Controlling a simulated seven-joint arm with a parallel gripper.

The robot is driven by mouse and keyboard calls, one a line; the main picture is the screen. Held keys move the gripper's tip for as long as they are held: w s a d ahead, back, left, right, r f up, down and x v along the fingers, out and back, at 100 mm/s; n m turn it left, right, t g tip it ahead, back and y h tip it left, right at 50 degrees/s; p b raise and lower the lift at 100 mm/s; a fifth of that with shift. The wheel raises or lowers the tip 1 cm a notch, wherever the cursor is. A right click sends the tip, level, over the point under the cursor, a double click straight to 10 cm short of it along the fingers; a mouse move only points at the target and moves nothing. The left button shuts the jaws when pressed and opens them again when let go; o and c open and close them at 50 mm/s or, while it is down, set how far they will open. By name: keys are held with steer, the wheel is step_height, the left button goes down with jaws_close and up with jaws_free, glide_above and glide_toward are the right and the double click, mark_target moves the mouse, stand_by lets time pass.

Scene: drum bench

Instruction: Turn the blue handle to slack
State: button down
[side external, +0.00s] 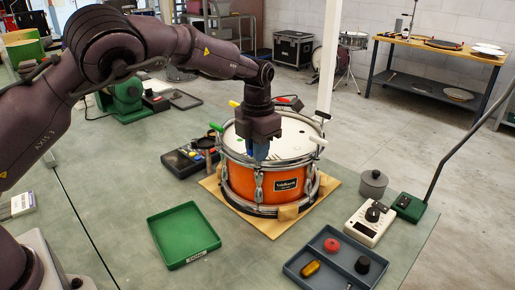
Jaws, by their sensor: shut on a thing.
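An orange snare drum (283,184) with a metal rim and a white head stands on a wooden board (321,193). My gripper (258,147) points down over the near edge of the drum and is shut on the blue handle (262,153). The handle's blue shows just under the gripper body, at the rim. The fingers and most of the handle are hard to make out, so the handle's angle cannot be told. Other coloured handles sit around the rim: a green one (215,127), a yellow one (233,103) and a white one (318,140).
A green tray (183,234) lies at front left. A grey tray (335,264) with small parts, a cream meter (368,222) and a grey lidded pot (373,184) lie to the right. A dark tool case (180,162) is close left of the drum. The table between the trays is clear.

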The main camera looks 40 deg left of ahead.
steer(key=shift+r, duration=0.1)
stand_by(0.4)
steer(key=c, duration=1.2)
jaws_free()
steer(key=shift+o, duration=0.2)
step_height(320, 180, up, 13)
